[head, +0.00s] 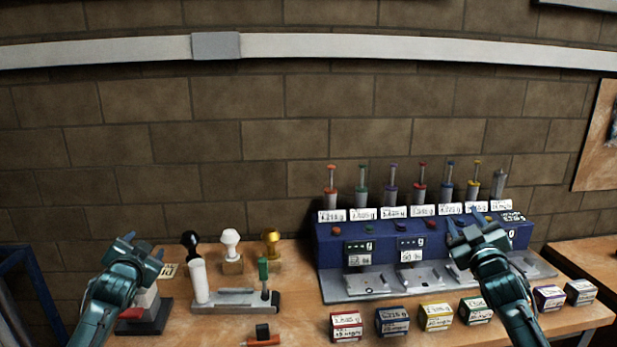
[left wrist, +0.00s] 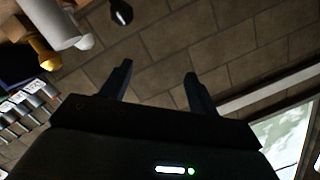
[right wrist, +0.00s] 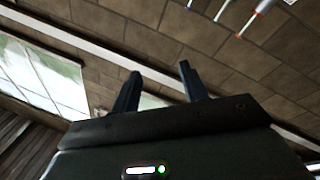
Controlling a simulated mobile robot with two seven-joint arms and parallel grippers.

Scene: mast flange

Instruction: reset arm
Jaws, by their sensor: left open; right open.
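My right gripper (head: 475,222) is in the head view, raised in front of the right part of the blue rack. Its two fingers (right wrist: 160,88) stand apart with nothing between them in the right wrist view. My left gripper (head: 142,245) is at the left of the head view, above a grey and red device with a dark base. Its fingers (left wrist: 158,85) are apart and empty in the left wrist view. Neither gripper touches anything that I can make out.
A blue rack (head: 335,258) with several coloured plungers stands against the brick wall. Several small labelled boxes (head: 346,326) line the bench front. A grey lever fixture (head: 235,302), black, white and gold knobs (head: 230,240) and an orange-handled item (head: 262,341) are left of it.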

